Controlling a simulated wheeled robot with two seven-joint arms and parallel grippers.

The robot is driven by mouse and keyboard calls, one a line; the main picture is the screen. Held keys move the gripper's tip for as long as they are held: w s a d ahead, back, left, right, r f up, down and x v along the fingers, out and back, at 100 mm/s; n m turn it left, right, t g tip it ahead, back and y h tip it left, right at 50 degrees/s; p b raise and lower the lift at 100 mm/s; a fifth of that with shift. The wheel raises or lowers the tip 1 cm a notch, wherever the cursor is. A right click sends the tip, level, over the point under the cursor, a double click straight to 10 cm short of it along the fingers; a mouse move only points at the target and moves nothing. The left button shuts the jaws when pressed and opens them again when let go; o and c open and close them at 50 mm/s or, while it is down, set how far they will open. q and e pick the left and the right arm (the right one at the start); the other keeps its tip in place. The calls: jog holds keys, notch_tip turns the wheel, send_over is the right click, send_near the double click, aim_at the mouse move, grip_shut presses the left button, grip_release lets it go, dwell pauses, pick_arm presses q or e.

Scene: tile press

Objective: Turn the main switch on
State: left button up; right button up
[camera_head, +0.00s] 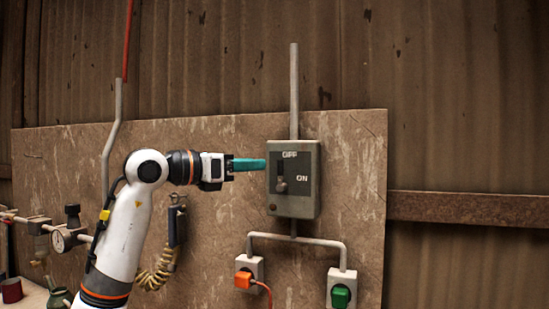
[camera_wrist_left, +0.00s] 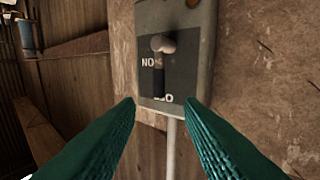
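The main switch is a grey box (camera_head: 308,195) on a board, with a dark plate marked OFF at the top and ON lower right. Its knobbed lever (camera_head: 281,187) is at the low end of the slot, beside the ON mark. The wrist view shows the box upside down, with the lever knob (camera_wrist_left: 163,44) at the slot end by ON. My left gripper (camera_head: 265,164) has teal fingers and points at the upper left of the box face. In the wrist view its fingers (camera_wrist_left: 160,104) are apart with nothing between them, clear of the knob. My right gripper is not in view.
A grey conduit (camera_head: 294,90) runs up from the box. Below are two sockets, with an orange plug (camera_head: 243,280) and a green plug (camera_head: 341,297). A handset with a coiled cord (camera_head: 158,275) and a gauge (camera_head: 60,240) are at the left. The wall to the right is clear.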

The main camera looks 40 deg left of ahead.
aim_at(278, 163)
pick_arm(q)
jog(key=p+x, duration=0.1)
jog(key=x, duration=0.5)
jog(key=shift+r+p, duration=0.15)
jog(key=shift+p, duration=0.25)
jog(key=shift+w+d, duration=0.2)
jog(key=shift+w, duration=0.2)
grip_shut()
